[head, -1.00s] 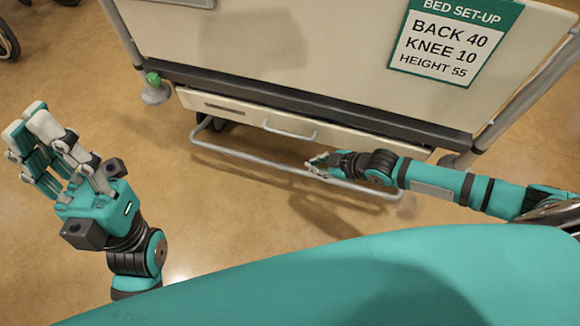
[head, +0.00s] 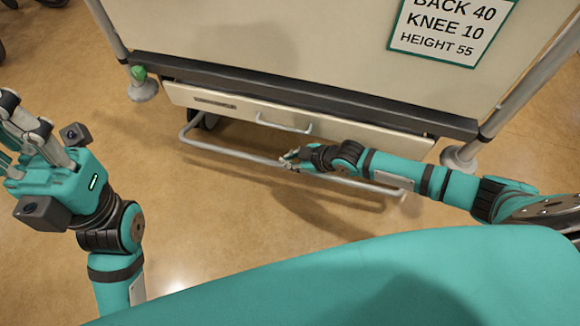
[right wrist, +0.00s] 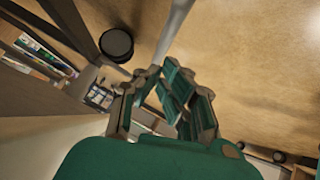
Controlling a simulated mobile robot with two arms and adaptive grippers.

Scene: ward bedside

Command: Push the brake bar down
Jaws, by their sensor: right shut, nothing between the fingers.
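The brake bar (head: 232,152) is a grey tube loop low at the foot of the bed, below a drawer front. It also shows in the right wrist view as a pale tube (right wrist: 174,30) running past the fingertips. My right gripper (head: 290,158) is shut and empty, its fingertips at the middle of the bar in the head view. Its fingers (right wrist: 175,85) hide part of the bar, and I cannot tell whether they touch it. My left gripper (head: 22,120) is raised at the left, away from the bar and partly cut off; its opening is unclear.
The drawer (head: 220,103) with its handle (head: 283,126) is just above the bar. Bed posts with round feet (head: 143,90) stand on both sides. A bed set-up sign (head: 455,30) is on the footboard. The floor (head: 210,220) in front is clear.

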